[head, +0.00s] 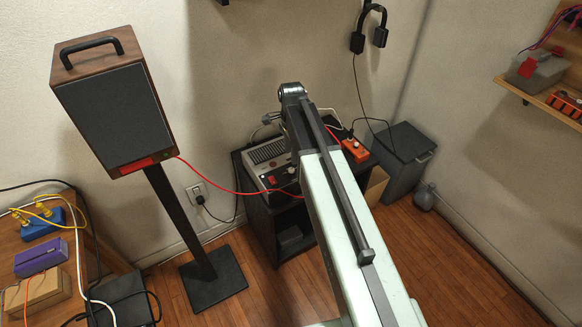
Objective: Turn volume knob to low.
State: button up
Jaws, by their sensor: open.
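A grey amplifier-like unit (255,159) with a slotted top stands on a black cabinet (262,220) against the back wall. My pale green arm reaches up across the middle of the view and hides the unit's right side. The arm's dark far joint is above the unit. My gripper's fingertips do not show clearly; they seem hidden behind the arm.
A wooden speaker (105,105) stands left on a black stand, with a red cable running to the cabinet. An orange box (355,150) sits right of my arm, near a grey bin (402,160). A shelf (540,100) juts out at right. Floor (440,260) at right is clear.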

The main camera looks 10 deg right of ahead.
aim_at(291, 169)
notch_tip(291, 169, down, 8)
jog(key=b, duration=0.8)
jog(key=shift+r, duration=0.1)
grip_shut()
